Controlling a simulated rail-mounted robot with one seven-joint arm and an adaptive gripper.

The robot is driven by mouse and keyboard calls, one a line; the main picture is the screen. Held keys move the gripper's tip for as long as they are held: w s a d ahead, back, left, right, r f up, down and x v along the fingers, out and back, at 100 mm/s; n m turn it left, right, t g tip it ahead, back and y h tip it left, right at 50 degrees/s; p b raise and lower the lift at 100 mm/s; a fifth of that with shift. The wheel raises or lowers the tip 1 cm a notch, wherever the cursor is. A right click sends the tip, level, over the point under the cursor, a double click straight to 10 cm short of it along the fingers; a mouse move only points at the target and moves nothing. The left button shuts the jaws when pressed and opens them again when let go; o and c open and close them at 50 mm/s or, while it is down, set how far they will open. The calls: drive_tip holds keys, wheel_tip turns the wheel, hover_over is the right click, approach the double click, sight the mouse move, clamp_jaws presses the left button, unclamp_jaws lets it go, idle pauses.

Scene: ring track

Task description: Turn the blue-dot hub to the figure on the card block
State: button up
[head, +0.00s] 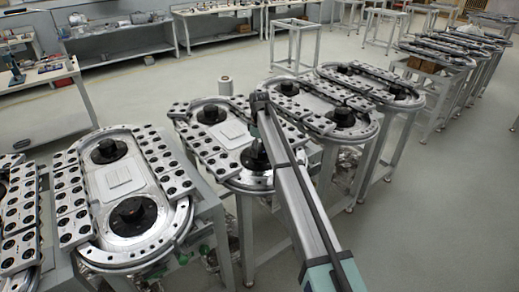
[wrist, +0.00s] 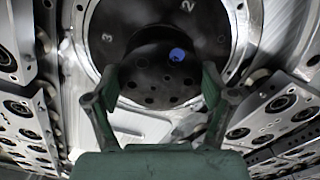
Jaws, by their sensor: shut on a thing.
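The black hub (wrist: 155,72) fills the upper middle of the wrist view, a round disc with several small holes. Its blue dot (wrist: 178,54) sits right of the hub's middle, on the side toward the figure 2 (wrist: 187,6). A figure 3 (wrist: 106,38) is marked on the dark plate at upper left. My gripper (wrist: 161,86) has one green finger on each side of the hub and is shut on it. In the head view my arm hides most of this hub. I cannot make out a card block or its figure in either view.
The hub's oval track (head: 207,108) carries rows of metal blocks on both sides, and a white plate (head: 230,133) lies on it. A second black hub (head: 211,114) stands at its far end. Neighbouring tracks (head: 122,180) stand close on both sides.

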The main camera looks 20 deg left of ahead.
sight(259, 148)
drive_tip(key=shift+s+f, duration=0.1)
drive_tip(key=o, duration=1)
wheel_tip(259, 148, up, 12)
drive_tip(key=shift+r, duration=0.1)
idle(0.4)
